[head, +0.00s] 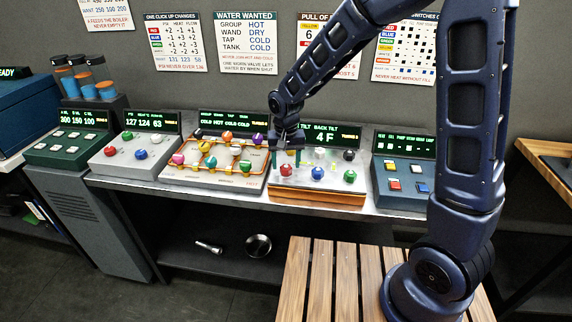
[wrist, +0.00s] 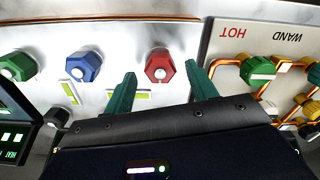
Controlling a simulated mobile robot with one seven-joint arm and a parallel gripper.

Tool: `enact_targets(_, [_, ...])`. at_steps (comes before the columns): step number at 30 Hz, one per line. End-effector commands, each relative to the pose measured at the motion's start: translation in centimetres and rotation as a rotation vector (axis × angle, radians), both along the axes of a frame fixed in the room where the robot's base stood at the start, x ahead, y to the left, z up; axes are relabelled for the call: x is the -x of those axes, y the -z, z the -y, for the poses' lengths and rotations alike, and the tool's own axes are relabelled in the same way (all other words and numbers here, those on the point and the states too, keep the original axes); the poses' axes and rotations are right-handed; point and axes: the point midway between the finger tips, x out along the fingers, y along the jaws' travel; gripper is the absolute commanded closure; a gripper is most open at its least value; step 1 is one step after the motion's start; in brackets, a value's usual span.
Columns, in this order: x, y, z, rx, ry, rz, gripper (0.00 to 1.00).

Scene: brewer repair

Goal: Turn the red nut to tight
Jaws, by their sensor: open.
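The red nut (wrist: 160,67) is a six-sided knob with a pale centre on the white top of a panel. In the wrist view my gripper (wrist: 160,71) is open, with one green finger on each side of the red nut and a visible gap to each. Whether the fingertips are down at the nut's height is hard to tell. In the head view my gripper (head: 287,155) is over the left part of this panel, by the red nut (head: 286,170). A blue nut (wrist: 83,67) and a green nut (wrist: 18,66) sit in the same row.
The panel's display (head: 325,135), partly hidden by my arm, reads "BACK TILT" and "4 F". A panel with orange pipes and coloured knobs (head: 214,162) stands close on the left. A panel with square buttons (head: 400,180) stands on the right. A slatted wooden top (head: 320,270) is in front.

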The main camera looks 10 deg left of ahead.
Motion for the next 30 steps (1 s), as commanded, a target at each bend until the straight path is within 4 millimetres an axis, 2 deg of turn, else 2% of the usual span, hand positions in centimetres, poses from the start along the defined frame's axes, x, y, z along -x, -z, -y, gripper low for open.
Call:
enact_targets(9, [-0.1,-5.9,0.0,-0.004,0.001,0.004,0.43])
enact_targets(15, [0.0,-8.4,-0.1,-0.004,0.001,0.002,0.43])
enact_targets(21, [0.0,-9.4,0.0,-0.002,0.001,0.001,0.43])
enact_targets(30, [-0.1,-9.4,0.0,-0.002,0.001,0.001,0.43])
